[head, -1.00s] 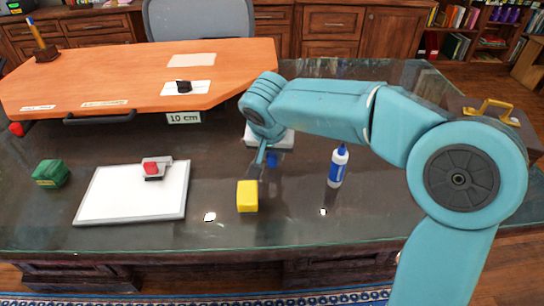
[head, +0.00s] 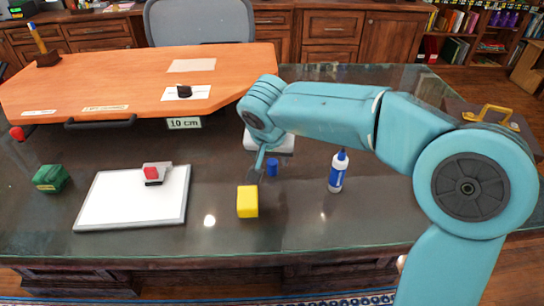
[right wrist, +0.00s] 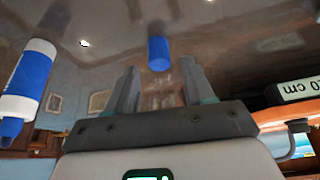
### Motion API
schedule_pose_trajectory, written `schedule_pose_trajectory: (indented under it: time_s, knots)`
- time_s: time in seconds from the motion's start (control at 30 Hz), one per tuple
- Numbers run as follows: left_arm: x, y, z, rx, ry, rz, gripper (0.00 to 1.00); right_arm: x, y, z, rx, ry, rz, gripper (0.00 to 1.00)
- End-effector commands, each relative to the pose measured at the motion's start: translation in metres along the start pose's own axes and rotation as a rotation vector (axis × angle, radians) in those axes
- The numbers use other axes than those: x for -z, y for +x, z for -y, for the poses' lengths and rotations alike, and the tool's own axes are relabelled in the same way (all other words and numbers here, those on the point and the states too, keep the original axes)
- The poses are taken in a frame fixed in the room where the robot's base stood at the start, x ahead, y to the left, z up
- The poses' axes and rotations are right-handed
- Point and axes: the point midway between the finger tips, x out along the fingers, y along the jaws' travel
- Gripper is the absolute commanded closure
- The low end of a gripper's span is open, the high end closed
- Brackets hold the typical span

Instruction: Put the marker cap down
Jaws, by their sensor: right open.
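The marker cap, a small blue cylinder (head: 272,167), stands on the dark glass desktop behind and right of the yellow block. It also shows in the right wrist view (right wrist: 158,54), in line with the gap between my fingers and just beyond their tips. My right gripper (head: 259,174) is beside the cap on its left in the head view, partly hidden by its thin profile. In the right wrist view the two grey fingers (right wrist: 160,76) are spread apart with nothing between them. My left gripper is in neither view.
A yellow block (head: 247,201) is close in front of the cap. A blue-and-white bottle (head: 337,172) stands to the right. A whiteboard (head: 120,208) with a red-and-grey item and a green object (head: 50,178) lie left. An orange raised board (head: 140,85) spans behind.

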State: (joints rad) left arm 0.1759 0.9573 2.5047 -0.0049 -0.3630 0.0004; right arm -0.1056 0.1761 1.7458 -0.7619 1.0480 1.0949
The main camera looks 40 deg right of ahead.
Motion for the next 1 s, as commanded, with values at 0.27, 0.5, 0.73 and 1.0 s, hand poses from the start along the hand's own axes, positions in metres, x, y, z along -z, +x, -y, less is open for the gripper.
schedule_pose_trajectory:
  time_s: [0.27,0.5,0.73,1.0]
  knots:
    - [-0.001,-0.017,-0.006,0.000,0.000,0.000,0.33,0.002,-0.070,0.001,0.005,0.000,-0.003,0.47]
    - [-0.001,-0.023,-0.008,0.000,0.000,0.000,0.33,0.001,-0.099,0.000,0.002,0.000,-0.002,0.47]
    - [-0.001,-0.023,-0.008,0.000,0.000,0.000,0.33,0.000,-0.101,0.000,0.001,0.001,-0.001,0.47]
    - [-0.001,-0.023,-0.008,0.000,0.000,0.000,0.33,0.000,-0.101,0.000,0.000,0.001,0.000,0.47]
